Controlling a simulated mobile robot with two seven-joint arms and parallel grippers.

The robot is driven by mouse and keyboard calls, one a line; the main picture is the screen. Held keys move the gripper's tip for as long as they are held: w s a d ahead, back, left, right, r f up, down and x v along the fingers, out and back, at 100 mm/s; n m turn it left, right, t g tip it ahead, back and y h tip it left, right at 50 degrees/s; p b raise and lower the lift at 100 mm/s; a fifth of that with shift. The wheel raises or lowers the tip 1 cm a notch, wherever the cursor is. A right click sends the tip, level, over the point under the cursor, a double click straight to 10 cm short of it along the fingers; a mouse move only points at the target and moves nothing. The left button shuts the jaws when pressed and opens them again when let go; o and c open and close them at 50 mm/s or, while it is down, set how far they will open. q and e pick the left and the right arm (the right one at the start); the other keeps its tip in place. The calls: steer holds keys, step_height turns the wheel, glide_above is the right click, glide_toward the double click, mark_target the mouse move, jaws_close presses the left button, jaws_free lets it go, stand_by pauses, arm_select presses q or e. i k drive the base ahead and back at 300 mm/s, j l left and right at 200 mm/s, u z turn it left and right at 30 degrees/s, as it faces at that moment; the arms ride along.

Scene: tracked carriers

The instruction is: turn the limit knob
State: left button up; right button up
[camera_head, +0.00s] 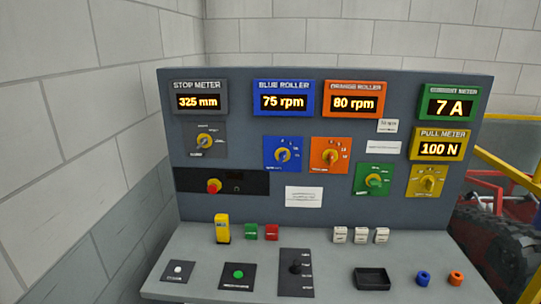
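The control panel holds several knobs whose small labels are too fine to read, so I cannot tell which is marked as the limit knob. A grey knob (205,140) sits below the stop meter, which reads 325 mm. A blue knob (283,154) and an orange knob (330,156) sit below the roller displays, 75 rpm and 80 rpm. A green knob (375,180) is at the lower right, left of a yellow knob (429,180). The current meter (450,104) reads 7 A and the pull meter (442,145) 100 N. Neither gripper is in view.
The desk has a yellow block (222,229), green and red blocks, several white blocks, a black tray (372,279), and blue and orange rings. A red button (213,186) is on the panel. A black selector (295,267) is at desk centre. A wall stands left.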

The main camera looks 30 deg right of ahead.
mark_target(373, 183)
steer(key=z, duration=2.1)
